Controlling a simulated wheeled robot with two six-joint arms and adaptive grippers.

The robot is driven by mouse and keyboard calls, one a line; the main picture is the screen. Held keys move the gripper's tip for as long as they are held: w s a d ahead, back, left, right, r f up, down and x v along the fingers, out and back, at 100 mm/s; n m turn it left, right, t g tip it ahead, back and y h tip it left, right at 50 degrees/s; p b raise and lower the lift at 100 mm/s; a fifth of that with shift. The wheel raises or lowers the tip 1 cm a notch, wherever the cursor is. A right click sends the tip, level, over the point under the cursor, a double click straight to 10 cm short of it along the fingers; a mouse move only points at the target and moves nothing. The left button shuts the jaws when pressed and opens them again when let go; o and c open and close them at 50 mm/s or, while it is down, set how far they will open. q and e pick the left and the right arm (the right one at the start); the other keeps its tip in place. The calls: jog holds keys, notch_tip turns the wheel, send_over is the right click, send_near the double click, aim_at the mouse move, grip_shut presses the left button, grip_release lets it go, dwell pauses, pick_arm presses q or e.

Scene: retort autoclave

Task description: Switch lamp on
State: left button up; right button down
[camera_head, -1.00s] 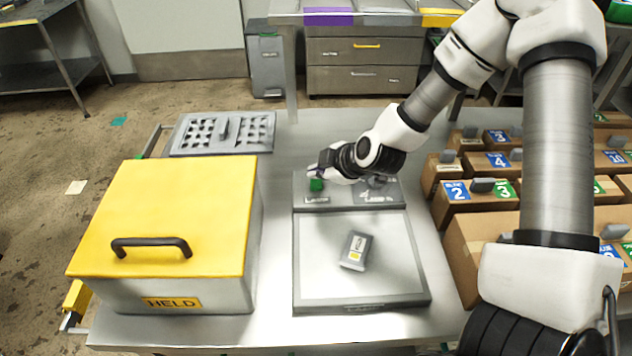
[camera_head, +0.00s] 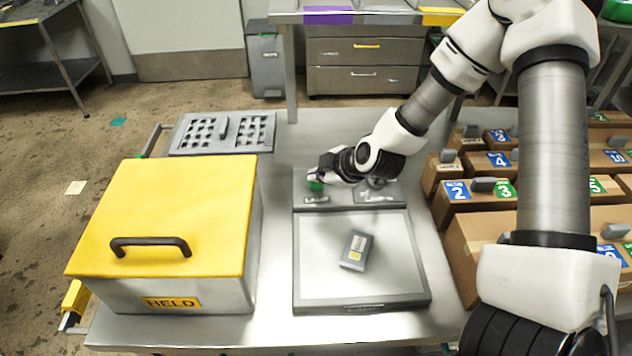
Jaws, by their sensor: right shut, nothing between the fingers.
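The lamp unit is a grey box with a flat pale panel (camera_head: 320,270) in front and a raised control strip (camera_head: 340,201) behind it. A green button (camera_head: 315,186) sits at the left of the strip, partly covered by my right gripper. My right gripper (camera_head: 316,176) is shut and empty, its tips at or just above the button; I cannot tell whether they touch it. A small grey item with a white and yellow label (camera_head: 356,250) lies on the panel. My left gripper is not in view.
A yellow-lidded box marked HELD (camera_head: 200,215) stands to the left. A grey perforated tray (camera_head: 222,132) lies behind it. Several labelled cardboard boxes (camera_head: 480,195) fill the right side. Bare steel table shows behind the unit.

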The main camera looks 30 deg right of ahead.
aim_at(318, 184)
jog(key=shift+f, duration=0.35)
dwell(0.4)
jog(key=shift+r+p, duration=0.95)
jog(key=shift+p, duration=0.05)
notch_tip(318, 184, up, 6)
jog(key=p, duration=0.6)
